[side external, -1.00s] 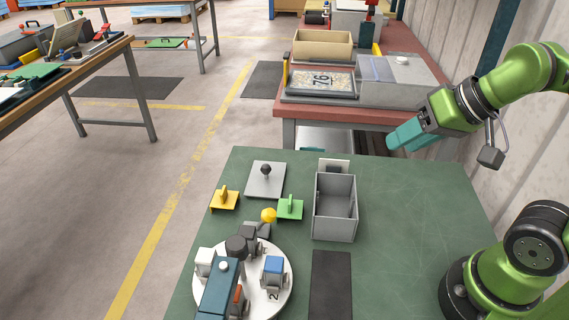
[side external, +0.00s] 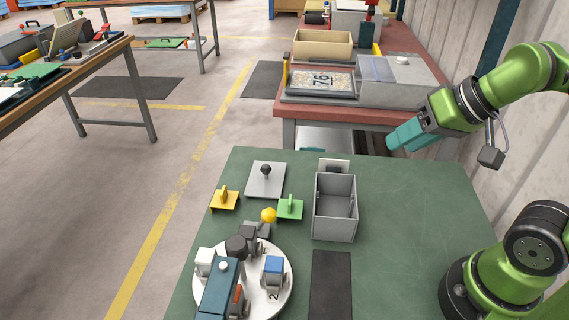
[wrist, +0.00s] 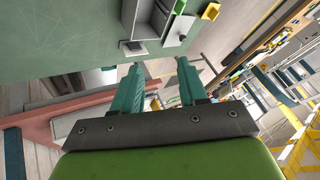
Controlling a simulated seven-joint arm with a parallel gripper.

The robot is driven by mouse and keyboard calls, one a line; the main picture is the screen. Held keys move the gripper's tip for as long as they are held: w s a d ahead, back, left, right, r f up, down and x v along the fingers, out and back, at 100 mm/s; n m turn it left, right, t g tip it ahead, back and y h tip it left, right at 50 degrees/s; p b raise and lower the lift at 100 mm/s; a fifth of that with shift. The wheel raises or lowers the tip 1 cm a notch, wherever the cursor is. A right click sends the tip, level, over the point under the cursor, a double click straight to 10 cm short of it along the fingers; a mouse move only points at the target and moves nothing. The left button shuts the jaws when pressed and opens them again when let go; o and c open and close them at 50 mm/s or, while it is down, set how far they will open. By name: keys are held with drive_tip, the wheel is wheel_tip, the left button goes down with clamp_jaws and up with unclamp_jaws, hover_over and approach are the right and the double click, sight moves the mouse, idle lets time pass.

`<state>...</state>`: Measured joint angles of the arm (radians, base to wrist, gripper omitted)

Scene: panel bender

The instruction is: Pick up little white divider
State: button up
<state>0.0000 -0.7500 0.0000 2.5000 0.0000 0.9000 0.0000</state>
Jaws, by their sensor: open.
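A small white plate (side external: 334,165) with a dark patch lies at the far end of the open grey box (side external: 335,222) on the green table. It may be the little white divider, but I cannot tell for sure. It also shows in the wrist view (wrist: 133,47), beside the box (wrist: 152,22). My gripper (side external: 400,138) is up at the right, beyond the table's far edge and well away from the plate. Its two teal fingers (wrist: 160,68) are apart with nothing between them.
A white turntable (side external: 283,298) with several blocks stands at the front left. A grey plate with a knob (side external: 264,181), a yellow piece (side external: 224,200) and a green piece (side external: 290,208) lie left of the box. The green table's right side is clear. A red bench (side external: 433,110) stands behind.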

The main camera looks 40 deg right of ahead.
drive_tip(key=o, duration=1.1)
drive_tip(key=shift+w+d+f+m+g+h, duration=0.5)
drive_tip(key=shift+w+d+f+m+g, duration=0.95)
drive_tip(key=shift+w, duration=4)
drive_tip(key=shift+w+d+f+m+g+h, duration=0.5)
drive_tip(key=shift+w+d+f+m+g, duration=0.9)
drive_tip(key=shift+w, duration=4.05)
drive_tip(key=shift+n+g, duration=0.35)
drive_tip(key=shift+g, duration=0.4)
drive_tip(key=f, duration=1.1)
drive_tip(key=shift+d+f, duration=0.1)
drive_tip(key=shift+d, duration=0.25)
drive_tip(key=shift+s+d+f, duration=0.1)
drive_tip(key=shift+f, duration=1.2)
drive_tip(key=shift+d+f, duration=0.1)
drive_tip(key=shift+f, duration=1.2)
